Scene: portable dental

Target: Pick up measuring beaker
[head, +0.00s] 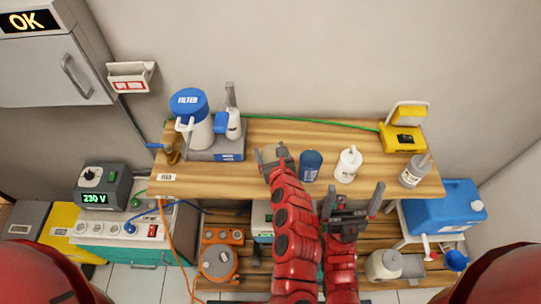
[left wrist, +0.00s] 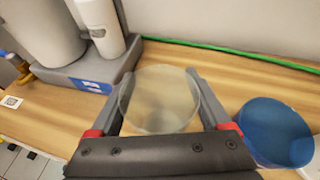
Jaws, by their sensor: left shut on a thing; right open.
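The measuring beaker (left wrist: 160,98) is a clear, pale round vessel, seen from above in the left wrist view. My left gripper (left wrist: 159,103) has one finger on each side of it and is shut on it. In the head view the beaker (head: 268,153) is at the left gripper (head: 274,160), over the front middle of the wooden table, partly hidden by the gripper. I cannot tell whether it touches the tabletop. My right gripper (head: 352,203) is open and empty, in front of the table's edge.
A blue cup (head: 311,165) stands close to the right of the beaker, with a white bottle (head: 348,165) beyond it. A filter unit (head: 197,130) on a grey base is at the left. A grey bottle (head: 414,172) and a yellow device (head: 402,138) stand at the right.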

